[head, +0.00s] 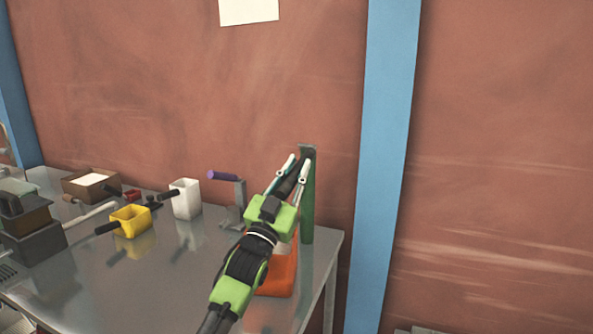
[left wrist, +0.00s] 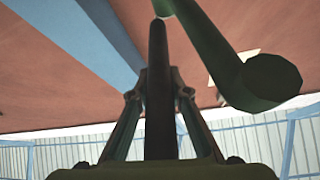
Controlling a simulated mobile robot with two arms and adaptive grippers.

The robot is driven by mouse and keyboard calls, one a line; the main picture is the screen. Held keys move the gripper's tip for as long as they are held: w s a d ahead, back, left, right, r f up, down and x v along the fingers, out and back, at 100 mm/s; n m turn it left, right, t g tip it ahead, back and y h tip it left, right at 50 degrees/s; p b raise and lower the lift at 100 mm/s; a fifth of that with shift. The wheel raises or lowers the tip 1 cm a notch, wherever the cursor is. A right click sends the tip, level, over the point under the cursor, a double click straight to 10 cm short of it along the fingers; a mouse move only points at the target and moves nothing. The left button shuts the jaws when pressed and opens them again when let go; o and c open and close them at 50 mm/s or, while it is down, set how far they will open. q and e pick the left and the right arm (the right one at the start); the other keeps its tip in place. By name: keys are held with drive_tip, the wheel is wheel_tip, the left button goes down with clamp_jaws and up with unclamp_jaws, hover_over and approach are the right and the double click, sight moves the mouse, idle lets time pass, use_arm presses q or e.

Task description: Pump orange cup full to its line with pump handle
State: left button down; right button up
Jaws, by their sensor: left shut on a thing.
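The pump is a green upright post (head: 308,205) at the right end of the metal table. My left gripper (head: 298,163) is at its top, shut on the dark pump handle. In the left wrist view the dark handle (left wrist: 158,90) runs between the two fingers of the gripper (left wrist: 159,85), beside a green tube (left wrist: 222,62) with a dark round end. An orange container (head: 283,277), which looks like the orange cup, is at the foot of the post, partly hidden behind my left arm. Its inside, line and fill level cannot be seen. My right gripper is not in view.
A purple-handled grey stand (head: 240,195), a white cup (head: 185,198), a yellow cup (head: 130,221) and a brown box (head: 91,184) stand to the left on the table (head: 165,285). A dark machine (head: 32,230) stands at far left. A blue column (head: 386,150) is behind.

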sight(296, 170)
use_arm(q)
drive_tip(key=c, duration=1.8)
unclamp_jaws()
drive_tip(key=shift+c, duration=0.2)
wheel_tip(296, 170, up, 10)
drive_tip(key=shift+s+a, duration=0.1)
drive_tip(key=shift+s, duration=0.1)
